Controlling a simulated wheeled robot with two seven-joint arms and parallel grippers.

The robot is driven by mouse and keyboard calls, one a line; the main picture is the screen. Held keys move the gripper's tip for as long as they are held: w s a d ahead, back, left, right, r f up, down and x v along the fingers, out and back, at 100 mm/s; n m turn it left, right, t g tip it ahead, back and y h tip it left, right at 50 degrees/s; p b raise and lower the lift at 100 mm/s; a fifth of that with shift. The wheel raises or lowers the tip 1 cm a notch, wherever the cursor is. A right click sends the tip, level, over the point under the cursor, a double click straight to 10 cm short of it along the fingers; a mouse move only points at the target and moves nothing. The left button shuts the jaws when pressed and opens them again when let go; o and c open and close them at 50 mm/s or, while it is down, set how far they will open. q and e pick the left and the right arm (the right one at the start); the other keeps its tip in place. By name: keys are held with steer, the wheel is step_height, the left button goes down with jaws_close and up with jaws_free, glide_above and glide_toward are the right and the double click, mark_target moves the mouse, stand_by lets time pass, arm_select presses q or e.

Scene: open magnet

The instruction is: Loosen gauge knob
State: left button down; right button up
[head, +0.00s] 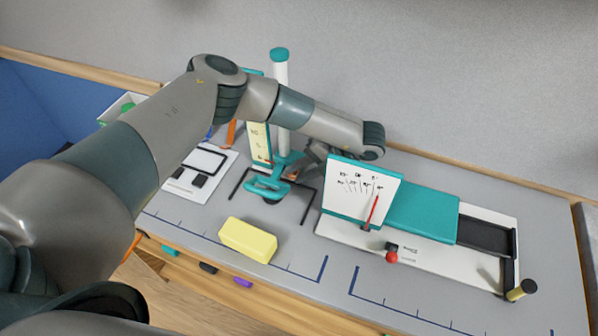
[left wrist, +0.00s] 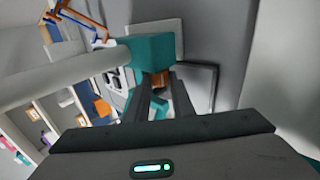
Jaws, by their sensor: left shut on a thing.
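The gauge is a stand with a white column (head: 281,95), a teal cap, a yellow scale (head: 259,141) and a teal base (head: 268,187). My left gripper (head: 296,168) is beside the lower column, largely hidden under my arm in the head view. In the left wrist view, its two fingers (left wrist: 161,88) reach a small orange-brown knob (left wrist: 157,77) at the teal block (left wrist: 152,48) on the column. The gripper is shut on this knob; the fingertip contact is small and partly hidden. My right gripper is not in view.
A yellow block (head: 248,240) lies in front of the gauge. A device with a white dial plate (head: 362,190), red needle and teal cover (head: 423,212) stands at right. A white panel with dark pads (head: 201,172) is at left. The front right is clear around the printed lines.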

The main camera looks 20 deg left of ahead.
arm_select(q)
steer(key=shift+a+f+h+b, duration=0.1)
steer(key=shift+a+h+b, duration=0.2)
steer(key=shift+h+b, duration=0.9)
steer(key=h+b, duration=0.2)
steer(key=shift+a+b, duration=0.2)
steer(key=shift+b, duration=0.2)
steer(key=shift+r+h+b, duration=0.25)
steer(key=shift+h+b, duration=0.15)
steer(key=shift+r, duration=0.15)
steer(key=c, duration=1.5)
jaws_free()
steer(key=shift+w, duration=0.1)
steer(key=shift+r, duration=0.15)
